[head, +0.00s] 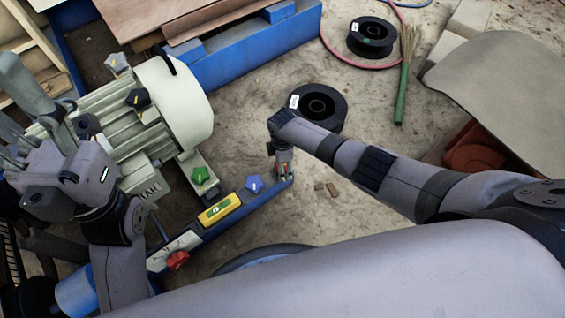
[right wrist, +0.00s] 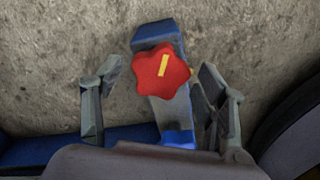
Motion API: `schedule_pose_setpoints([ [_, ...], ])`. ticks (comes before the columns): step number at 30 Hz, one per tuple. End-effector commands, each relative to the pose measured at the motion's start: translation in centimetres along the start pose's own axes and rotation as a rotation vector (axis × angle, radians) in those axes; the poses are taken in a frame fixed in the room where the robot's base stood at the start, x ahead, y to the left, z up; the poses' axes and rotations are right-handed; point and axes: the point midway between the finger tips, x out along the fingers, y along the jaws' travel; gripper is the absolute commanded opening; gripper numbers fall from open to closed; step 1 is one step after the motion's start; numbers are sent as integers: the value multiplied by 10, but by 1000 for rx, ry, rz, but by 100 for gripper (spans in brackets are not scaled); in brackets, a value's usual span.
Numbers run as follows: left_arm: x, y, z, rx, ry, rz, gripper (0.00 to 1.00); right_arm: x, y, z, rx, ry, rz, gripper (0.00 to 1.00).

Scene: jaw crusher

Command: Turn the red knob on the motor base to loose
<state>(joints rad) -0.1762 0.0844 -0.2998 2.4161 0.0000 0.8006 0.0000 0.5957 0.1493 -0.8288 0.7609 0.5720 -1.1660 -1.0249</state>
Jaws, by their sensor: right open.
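A red knob (right wrist: 160,72) with a yellow mark sits on a grey bracket at the end of the blue motor base rail (head: 215,232). In the right wrist view it lies between the spread fingers of my right gripper (right wrist: 158,80), with gaps at both sides. In the head view my right gripper (head: 284,170) is over the rail's right end, and only a bit of red shows there.
Black spools (head: 325,105), a broom (head: 403,85) and a blue frame (head: 245,50) lie beyond.

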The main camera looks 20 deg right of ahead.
Motion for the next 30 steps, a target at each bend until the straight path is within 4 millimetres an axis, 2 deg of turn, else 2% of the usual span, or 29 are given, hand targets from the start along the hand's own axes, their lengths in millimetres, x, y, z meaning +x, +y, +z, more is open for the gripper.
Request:
schedule_pose_setpoints([
  [6, -1, 0, 1, 1, -5, 0, 50, -2, 0, 0, 0, 0, 1, 66],
  [11, 0, 0, 0, 0, -2, 0, 50, -13, 1, 0, 0, 1, 2, 66],
  [14, 0, 0, 0, 0, -1, -1, 50, -27, 1, 1, -1, 1, 4, 66],
  [24, 0, 0, 0, 0, 1, -1, 50, -94, 1, 0, -1, 1, 4, 66],
  [30, 0, 0, 0, 0, 1, -1, 50, -116, 0, 0, -1, 0, 1, 66],
])
